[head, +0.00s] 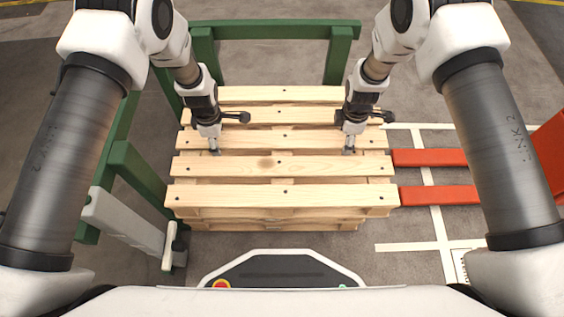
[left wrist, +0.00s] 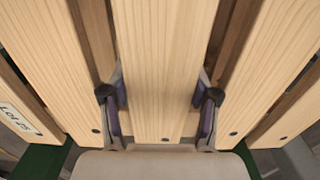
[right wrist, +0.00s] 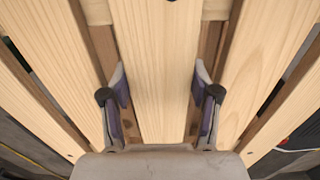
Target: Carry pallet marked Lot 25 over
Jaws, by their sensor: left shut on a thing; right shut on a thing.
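The light wooden pallet (head: 275,166) lies level on top of a stack in the middle of the head view. A white label reading "Lot 25" (left wrist: 18,119) is on a board at the left of the left wrist view. My left gripper (head: 215,150) is shut on a deck board of the pallet, with a finger on each side of it (left wrist: 158,105). My right gripper (head: 348,150) is shut on a deck board further right in the same way, and its fingers straddle that board in the right wrist view (right wrist: 160,100). The fingertips are partly hidden between the boards.
A green frame (head: 275,30) stands behind and to the left of the stack. More pallet wood (head: 275,225) shows beneath the top pallet. Two red forks (head: 440,196) lie to the right, over floor with white lines (head: 405,247). A red upright (head: 550,145) stands at the far right.

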